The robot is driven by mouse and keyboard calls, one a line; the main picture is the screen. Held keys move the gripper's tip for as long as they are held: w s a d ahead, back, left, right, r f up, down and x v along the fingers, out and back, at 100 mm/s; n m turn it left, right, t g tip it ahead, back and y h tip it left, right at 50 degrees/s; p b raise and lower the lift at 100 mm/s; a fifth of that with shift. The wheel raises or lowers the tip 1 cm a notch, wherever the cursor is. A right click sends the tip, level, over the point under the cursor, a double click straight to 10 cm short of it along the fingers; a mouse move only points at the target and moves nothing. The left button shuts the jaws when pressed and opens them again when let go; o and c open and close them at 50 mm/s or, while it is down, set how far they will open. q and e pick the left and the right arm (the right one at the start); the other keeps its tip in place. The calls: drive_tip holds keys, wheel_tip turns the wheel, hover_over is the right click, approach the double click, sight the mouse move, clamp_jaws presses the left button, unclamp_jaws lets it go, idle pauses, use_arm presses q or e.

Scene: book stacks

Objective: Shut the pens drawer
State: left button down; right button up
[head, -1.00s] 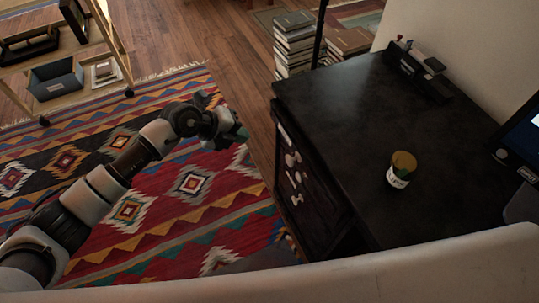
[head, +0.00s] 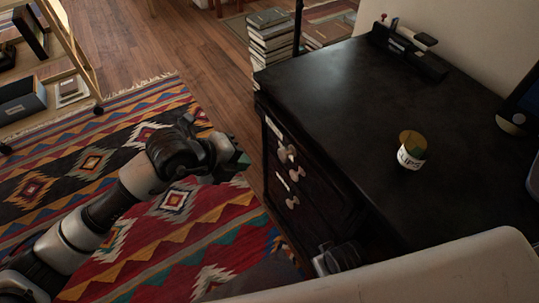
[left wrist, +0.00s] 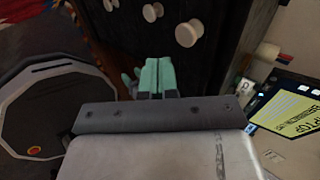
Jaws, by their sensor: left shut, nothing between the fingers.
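The dark desk (head: 335,105) has a drawer front (head: 285,170) on its left side, with pale round knobs and white labels. The labels are too small to read, so I cannot tell which drawer is the pens one or how far it stands out. My left gripper (head: 240,163) is left of the drawer fronts, apart from them, over the rug. In the left wrist view its teal fingers (left wrist: 158,76) are together and empty, with pale knobs (left wrist: 188,33) beyond them. A grey and black part (head: 338,258), perhaps of my right arm, shows low by the desk; its fingers cannot be made out.
A cup labelled CLIPS (head: 411,158) stands on the desk top, with a dark organiser (head: 408,48) at the back. Book stacks (head: 271,38) stand behind the desk. A wheeled shelf (head: 65,45) is at far left. The patterned rug (head: 130,130) is clear floor.

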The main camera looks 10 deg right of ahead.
sight(292, 147)
use_arm(q)
drive_tip(key=shift+w+d+f+b, duration=0.15)
drive_tip(key=shift+w+d+f, duration=0.3)
drive_tip(key=shift+d, duration=0.75)
drive_tip(key=shift+w+d+f+b, duration=0.15)
drive_tip(key=shift+w+d+f, duration=0.35)
drive_tip(key=shift+d, duration=0.65)
drive_tip(key=shift+w+d+f+b, duration=0.25)
drive_tip(key=shift+d+f, duration=0.35)
drive_tip(key=shift+d, duration=0.6)
use_arm(e)
drive_tip(key=shift+w+r, duration=0.2)
drive_tip(key=shift+r, duration=1.95)
use_arm(q)
drive_tip(key=shift+w+d, duration=0.15)
drive_tip(key=shift+d, duration=0.1)
drive_tip(key=d, duration=0.1)
drive_tip(key=w+d, duration=0.1)
drive_tip(key=d, duration=0.2)
drive_tip(key=shift+w, duration=0.25)
drive_tip(key=shift+r, duration=0.1)
use_arm(e)
drive_tip(key=shift+s+a+f, duration=0.1)
drive_tip(key=shift+a+f, duration=0.1)
drive_tip(key=shift+f, duration=0.45)
